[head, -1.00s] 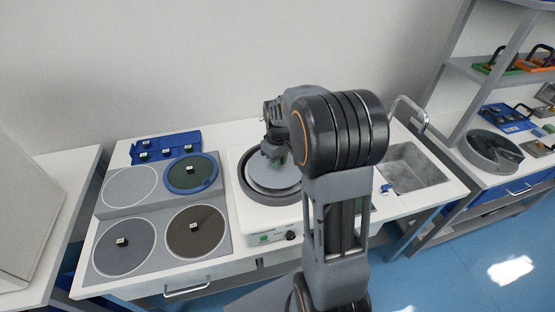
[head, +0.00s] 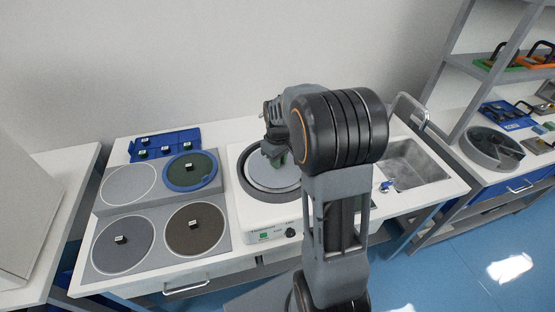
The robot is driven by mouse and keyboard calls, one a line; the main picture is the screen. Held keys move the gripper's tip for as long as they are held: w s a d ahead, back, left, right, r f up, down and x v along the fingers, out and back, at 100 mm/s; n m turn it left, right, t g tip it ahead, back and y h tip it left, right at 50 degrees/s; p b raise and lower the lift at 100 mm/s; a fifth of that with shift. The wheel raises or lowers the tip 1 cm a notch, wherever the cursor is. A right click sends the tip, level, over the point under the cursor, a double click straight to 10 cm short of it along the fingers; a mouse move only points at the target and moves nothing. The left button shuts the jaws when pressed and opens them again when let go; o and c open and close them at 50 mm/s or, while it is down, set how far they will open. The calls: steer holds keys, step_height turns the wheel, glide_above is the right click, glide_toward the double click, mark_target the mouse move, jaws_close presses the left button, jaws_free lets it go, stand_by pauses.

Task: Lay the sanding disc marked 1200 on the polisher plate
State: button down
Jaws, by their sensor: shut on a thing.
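The polisher (head: 262,222) stands mid-bench, a white machine with a round dark bowl. A pale grey disc (head: 262,178) lies over its plate inside the bowl; I cannot tell whether it rests flat or sits slightly above. My gripper (head: 277,160) is over the disc's back part, shut on what looks like its small grip block. My arm hides the fingertips' right side and the disc's right part. No 1200 mark is readable. The rack at left holds a green disc with a blue rim (head: 185,177), a dark grey disc (head: 110,248) and a brown disc (head: 208,240).
The rack's back left place (head: 128,184) is bare. A blue tray (head: 187,137) with several small blocks lies behind the rack. A sink (head: 415,165) with a tap is at the right. Shelves with coloured holders (head: 510,62) stand further right.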

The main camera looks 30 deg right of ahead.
steer(key=c, duration=1)
jaws_free()
steer(key=shift+o, duration=0.2)
step_height(320, 180, up, 14)
steer(key=s+a+f+m+t, duration=0.2)
steer(key=s+a, duration=0.3)
steer(key=s, duration=0.2)
steer(key=s+a+f+m+t, duration=0.1)
steer(key=s+a+f+t, duration=0.1)
steer(key=s+a, duration=0.3)
steer(key=shift+s+f+m, duration=0.4)
steer(key=shift+s, duration=1.35)
